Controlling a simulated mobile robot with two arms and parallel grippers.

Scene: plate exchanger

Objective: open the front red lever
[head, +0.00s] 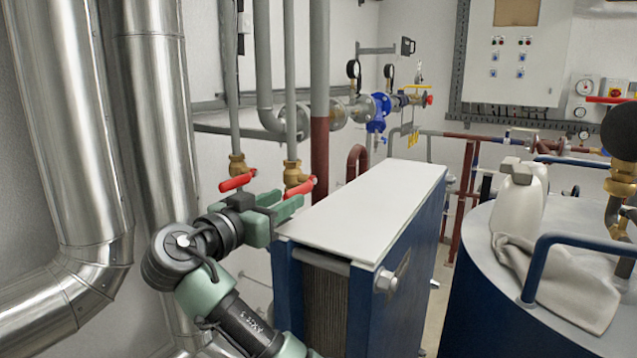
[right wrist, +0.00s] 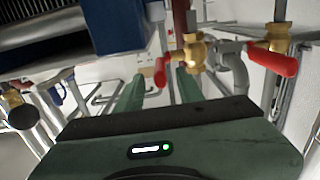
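Two red levers sit on brass valves beside the plate exchanger. One red lever (head: 300,188) is at the exchanger's back left corner; the other red lever (head: 237,182) is farther left. My right gripper (head: 284,201) is at the first lever, its green fingers open. In the right wrist view this lever (right wrist: 160,73) shows between the fingertips of my right gripper (right wrist: 159,82), with nothing visibly clamped. I cannot tell whether they touch. The second lever (right wrist: 272,60) is outside the fingers, to the right. My left gripper is not in view.
The plate exchanger (head: 405,255) with its white top (head: 370,205) stands close right of my gripper. Vertical grey pipes rise above the valves. Large silver ducts (head: 75,130) are at left. A blue tank with a white jug (head: 520,205) and cloth is at right.

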